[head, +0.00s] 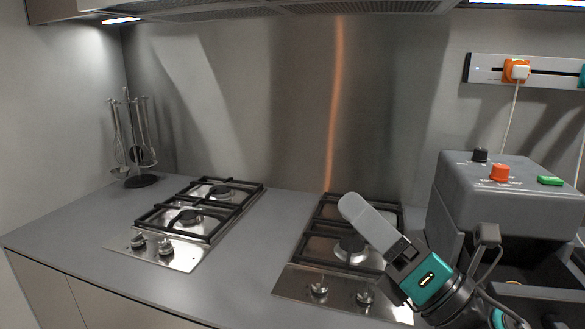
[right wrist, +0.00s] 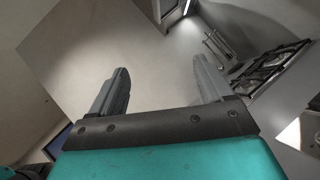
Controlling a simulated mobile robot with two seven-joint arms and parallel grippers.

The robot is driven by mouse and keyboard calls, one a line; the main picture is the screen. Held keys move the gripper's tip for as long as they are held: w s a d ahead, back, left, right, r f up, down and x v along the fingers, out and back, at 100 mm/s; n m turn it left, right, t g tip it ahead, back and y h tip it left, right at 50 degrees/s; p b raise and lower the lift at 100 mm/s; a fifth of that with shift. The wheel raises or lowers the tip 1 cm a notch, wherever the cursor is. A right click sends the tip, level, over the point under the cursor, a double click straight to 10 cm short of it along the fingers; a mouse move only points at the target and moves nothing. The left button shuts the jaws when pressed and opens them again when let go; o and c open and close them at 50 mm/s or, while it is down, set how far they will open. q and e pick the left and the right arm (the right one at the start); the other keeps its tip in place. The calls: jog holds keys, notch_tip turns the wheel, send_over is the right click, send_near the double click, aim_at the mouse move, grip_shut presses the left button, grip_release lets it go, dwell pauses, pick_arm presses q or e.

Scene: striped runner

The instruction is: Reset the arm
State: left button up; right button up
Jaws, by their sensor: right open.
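My right gripper (head: 372,222) shows in the head view, in front of the right cooktop, with its arm coming in from the lower right. It points up and to the left, above the counter. In the right wrist view, its two grey fingers (right wrist: 160,92) stand apart with nothing between them. My left gripper is not in either view.
Two gas cooktops, left (head: 190,215) and right (head: 318,275), sit in the grey counter (head: 75,225). A utensil stand (head: 142,181) is in the left corner. A grey machine with knobs (head: 500,205) stands at the right, close to my right arm. The counter between the cooktops is clear.

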jog(key=d+f+m+g+h, duration=0.1)
jog(key=d+f+m+h, duration=0.5)
jog(key=f+m+h, duration=0.5)
jog(key=d+f+m+h, duration=0.55)
jog(key=f+m, duration=0.25)
jog(key=m, duration=0.7)
jog(key=s+f+m+g, duration=1.05)
jog(key=s+f, duration=0.45)
jog(key=s, duration=0.5)
jog(key=w+a+f+n+t+y, duration=0.1)
jog(key=w+a+f+t, duration=0.2)
jog(key=w+f+t, duration=0.3)
jog(key=shift+w+f, duration=0.75)
jog(key=shift+f, duration=0.55)
